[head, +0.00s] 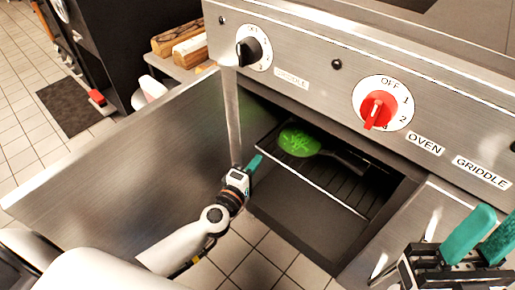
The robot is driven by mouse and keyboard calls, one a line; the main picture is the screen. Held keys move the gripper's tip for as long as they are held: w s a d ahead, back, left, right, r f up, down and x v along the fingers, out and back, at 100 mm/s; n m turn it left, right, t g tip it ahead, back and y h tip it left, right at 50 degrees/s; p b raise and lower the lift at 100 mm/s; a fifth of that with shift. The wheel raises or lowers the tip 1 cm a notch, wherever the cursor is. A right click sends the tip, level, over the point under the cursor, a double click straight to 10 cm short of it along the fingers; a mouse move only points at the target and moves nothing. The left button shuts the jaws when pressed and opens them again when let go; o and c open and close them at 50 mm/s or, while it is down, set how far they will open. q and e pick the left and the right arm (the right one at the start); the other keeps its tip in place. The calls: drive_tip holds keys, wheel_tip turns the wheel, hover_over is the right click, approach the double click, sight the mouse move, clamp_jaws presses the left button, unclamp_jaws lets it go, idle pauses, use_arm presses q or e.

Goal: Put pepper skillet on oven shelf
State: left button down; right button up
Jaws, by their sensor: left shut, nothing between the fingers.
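The pepper skillet, a dark pan (345,160) filled with bright green pepper pieces (298,141), sits on the wire oven shelf (318,181) inside the open oven. Its handle points to the right and back. My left gripper (254,164) is shut and empty at the left front of the oven opening, near the shelf's front left corner and apart from the skillet. My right gripper (484,236) is at the lower right, in front of the oven front. Its teal fingers stand apart with nothing visible between them.
The steel oven door (140,150) is swung wide open to the left, beside my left arm. A red oven knob (377,108) and a black griddle knob (248,51) are on the panel above. Wooden blocks (190,45) lie on a shelf behind. The tiled floor (255,255) shows below.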

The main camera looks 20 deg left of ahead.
sight(279, 146)
use_arm(q)
drive_tip(key=w, duration=0.3)
drive_tip(key=w+b, duration=0.1)
drive_tip(key=w, duration=0.1)
drive_tip(key=w+d+b, duration=0.1)
drive_tip(key=w, duration=0.2)
drive_tip(key=shift+w, duration=0.3)
drive_tip(key=shift+d+r, duration=0.1)
drive_tip(key=shift+d, duration=0.15)
drive_tip(key=shift+w+d+p, duration=0.2)
drive_tip(key=shift+d+p, duration=0.6)
drive_tip(key=shift+d, duration=0.55)
